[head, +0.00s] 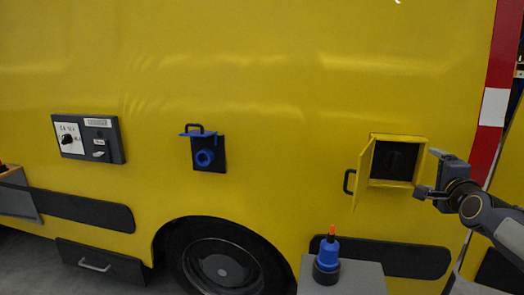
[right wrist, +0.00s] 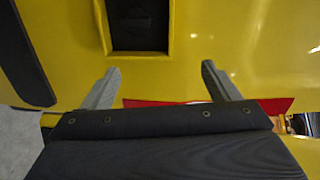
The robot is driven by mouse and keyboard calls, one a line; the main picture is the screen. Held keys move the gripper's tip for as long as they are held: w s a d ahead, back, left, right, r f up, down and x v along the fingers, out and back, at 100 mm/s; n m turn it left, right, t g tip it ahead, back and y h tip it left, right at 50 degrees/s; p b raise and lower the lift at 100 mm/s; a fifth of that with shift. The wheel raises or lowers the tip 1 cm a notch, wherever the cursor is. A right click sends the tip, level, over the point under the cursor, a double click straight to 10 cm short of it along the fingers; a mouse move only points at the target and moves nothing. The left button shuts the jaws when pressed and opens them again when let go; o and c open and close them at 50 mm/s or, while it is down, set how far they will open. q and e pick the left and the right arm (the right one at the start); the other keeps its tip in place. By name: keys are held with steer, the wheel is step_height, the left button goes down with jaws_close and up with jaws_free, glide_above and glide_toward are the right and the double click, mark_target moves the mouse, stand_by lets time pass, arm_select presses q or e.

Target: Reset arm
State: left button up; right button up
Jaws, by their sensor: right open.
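My right gripper (head: 428,172) is in the head view at the right, beside the right edge of a small yellow box (head: 422,152) on the vehicle's side. The box's door (head: 364,172) stands open to the left, with a black handle (head: 348,182). The box's inside (head: 394,160) is dark. In the right wrist view, the two fingers of my right gripper (right wrist: 160,85) are spread apart with nothing between them. The box's dark opening (right wrist: 140,25) shows at the top there. My left gripper is not in view.
The yellow vehicle side (head: 280,90) fills the background. A control panel (head: 88,139) and a blue fitting (head: 204,157) are mounted on it at the left and middle. A blue object with an orange tip (head: 327,256) stands on a grey stand (head: 356,279) below the box.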

steer(key=s+a+f+n+g+y, duration=0.25)
steer(key=a+f+n, duration=0.2)
steer(key=a, duration=0.35)
steer(key=s+a+f+n+g+y, duration=0.1)
steer(key=s+a+f+n+g, duration=0.2)
steer(key=a+f, duration=0.4)
steer(key=s+a+f+n+g+y, duration=0.2)
steer(key=s+a+f+n, duration=0.2)
steer(key=s, duration=0.5)
steer(key=s+a+f+n+g+y, duration=0.1)
steer(key=s+a+f+n, duration=0.3)
steer(key=s, duration=0.5)
steer(key=s+a+f+n+g+y, duration=0.2)
steer(key=s+a+f+n, duration=0.15)
steer(key=s, duration=0.55)
step_height(320, 180, down, 10)
steer(key=b, duration=1)
step_height(320, 180, up, 19)
steer(key=p, duration=1.9)
steer(key=shift+f+m, duration=0.2)
steer(key=shift+m, duration=0.1)
steer(key=shift+c, duration=0.4)
